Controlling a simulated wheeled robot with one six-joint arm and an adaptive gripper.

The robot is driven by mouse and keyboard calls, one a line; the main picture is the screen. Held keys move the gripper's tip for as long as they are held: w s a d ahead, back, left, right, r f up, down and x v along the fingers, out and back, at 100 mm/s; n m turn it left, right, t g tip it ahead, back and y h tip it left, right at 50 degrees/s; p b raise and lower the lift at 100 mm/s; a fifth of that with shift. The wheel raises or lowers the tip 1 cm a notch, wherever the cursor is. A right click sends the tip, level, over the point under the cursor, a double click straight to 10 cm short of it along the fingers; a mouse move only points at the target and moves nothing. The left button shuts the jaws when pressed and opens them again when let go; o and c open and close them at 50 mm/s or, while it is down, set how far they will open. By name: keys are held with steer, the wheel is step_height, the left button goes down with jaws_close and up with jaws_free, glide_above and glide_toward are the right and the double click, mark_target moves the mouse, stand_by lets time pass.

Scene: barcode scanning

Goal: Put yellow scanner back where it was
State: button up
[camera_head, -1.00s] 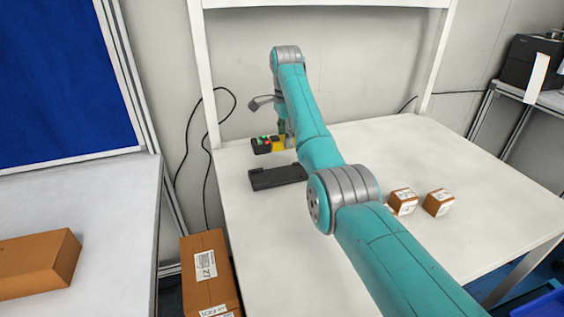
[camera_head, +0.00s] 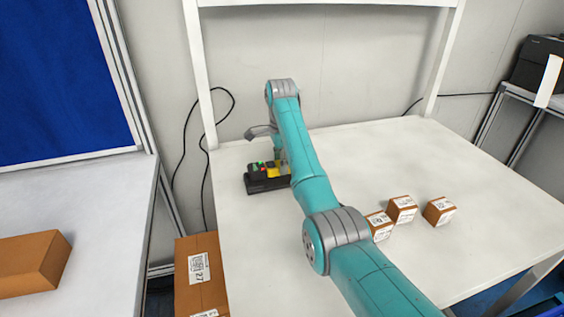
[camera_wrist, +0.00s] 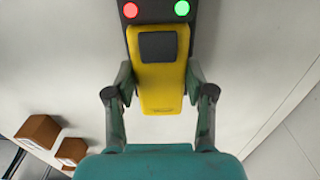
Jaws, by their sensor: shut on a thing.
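The yellow scanner (camera_wrist: 158,85) is between the fingers of my gripper (camera_wrist: 158,98) in the wrist view. In the head view the scanner (camera_head: 273,171) is at the left of the table, at or just above the black cradle (camera_head: 268,186). I cannot tell whether it rests in the cradle. My gripper is shut on the scanner, its fingers mostly hidden by my arm in the head view.
Small brown boxes (camera_head: 402,209) stand on the white table (camera_head: 390,160) to the right of my arm. A larger brown box (camera_head: 198,262) is by the table's front left. A black cable (camera_head: 207,130) hangs on the wall behind. The table's back right is clear.

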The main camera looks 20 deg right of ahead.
steer(key=shift+f, duration=0.55)
steer(key=o, duration=1.4)
steer(key=shift+c, duration=0.2)
